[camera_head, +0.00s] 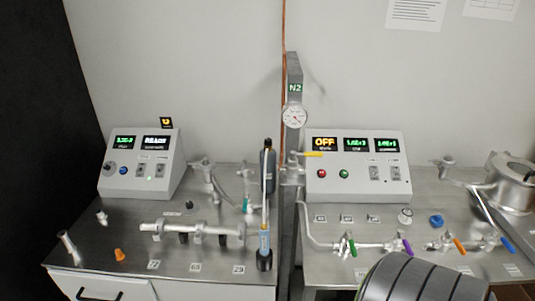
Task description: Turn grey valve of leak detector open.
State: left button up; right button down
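A grey control box (142,164) with two small lit displays, a blue knob and small switches stands on the left bench. I cannot tell for sure that it is the leak detector. A horizontal metal pipe assembly (192,230) with dark knobs lies in front of it. Metal fittings (203,168) stand behind, and one beside them has a teal handle (246,205). I cannot single out a grey valve handle or tell its position. Neither of my grippers is in view.
A second control box (357,167) reading OFF stands on the right bench. Before it are valves with green (351,247), purple (406,245), orange (459,246) and blue (507,244) handles. A post (292,150) with a gauge (295,117) rises between the benches.

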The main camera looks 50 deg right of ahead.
aim_at(244, 167)
jog(key=z, duration=1.35)
jog(key=k+j+z, duration=0.2)
jog(key=j+z, duration=0.2)
jog(key=k+j, duration=0.05)
jog(key=j, duration=0.05)
